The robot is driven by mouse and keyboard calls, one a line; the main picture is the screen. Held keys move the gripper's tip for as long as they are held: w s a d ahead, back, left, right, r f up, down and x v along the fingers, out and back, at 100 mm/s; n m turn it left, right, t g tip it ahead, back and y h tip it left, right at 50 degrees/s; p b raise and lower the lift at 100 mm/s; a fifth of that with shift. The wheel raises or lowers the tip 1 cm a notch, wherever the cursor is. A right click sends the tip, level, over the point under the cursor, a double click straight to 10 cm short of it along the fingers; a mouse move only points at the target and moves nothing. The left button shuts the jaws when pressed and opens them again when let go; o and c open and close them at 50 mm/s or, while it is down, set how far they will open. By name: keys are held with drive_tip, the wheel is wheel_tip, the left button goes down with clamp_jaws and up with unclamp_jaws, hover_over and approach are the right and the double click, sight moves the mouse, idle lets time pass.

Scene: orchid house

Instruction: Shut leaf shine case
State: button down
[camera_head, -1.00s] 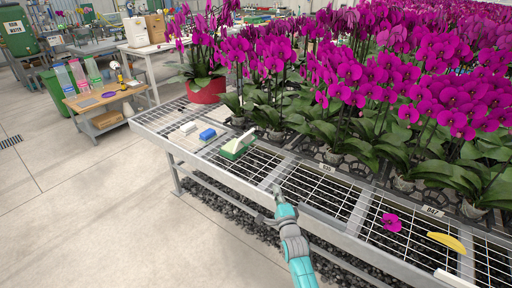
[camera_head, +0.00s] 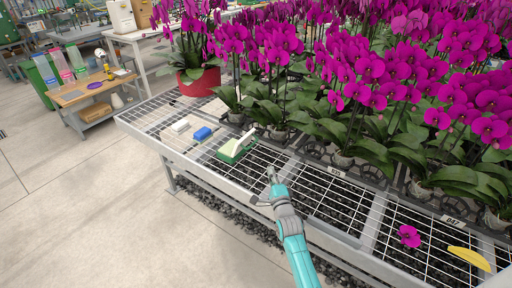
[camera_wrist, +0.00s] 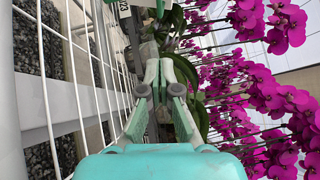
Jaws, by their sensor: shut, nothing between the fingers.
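A green case (camera_head: 230,153), which looks like the leaf shine case, sits on the wire bench in the head view. A pale, whitish-green part (camera_head: 247,139) stands up at a slant from it; it looks like a raised lid, but it is too small to be sure. My gripper (camera_head: 271,174) is to the right of the case and nearer to me, apart from it, over the wire grid. In the wrist view my gripper (camera_wrist: 160,78) has its fingers close together and empty. The case cannot be made out in that view.
A blue block (camera_head: 202,133) and a white block (camera_head: 180,126) lie left of the case. Orchids in pots (camera_head: 345,160) line the bench behind it. A fallen flower (camera_head: 409,236) and a yellow curved object (camera_head: 469,258) lie at right. The floor at left is clear.

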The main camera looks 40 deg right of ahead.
drive_tip(key=x, duration=0.9)
drive_tip(key=shift+w+d+r, duration=0.15)
drive_tip(key=shift+w, duration=0.05)
drive_tip(key=shift+w+a+r, duration=0.1)
drive_tip(key=shift+w+a, duration=0.15)
drive_tip(key=shift+w, duration=0.35)
drive_tip(key=shift+w+a+r, duration=0.1)
drive_tip(key=shift+w+a, duration=0.15)
drive_tip(key=shift+w, duration=0.35)
drive_tip(key=shift+w+a+r, duration=0.1)
drive_tip(key=shift+w+a, duration=0.15)
drive_tip(key=shift+w, duration=0.35)
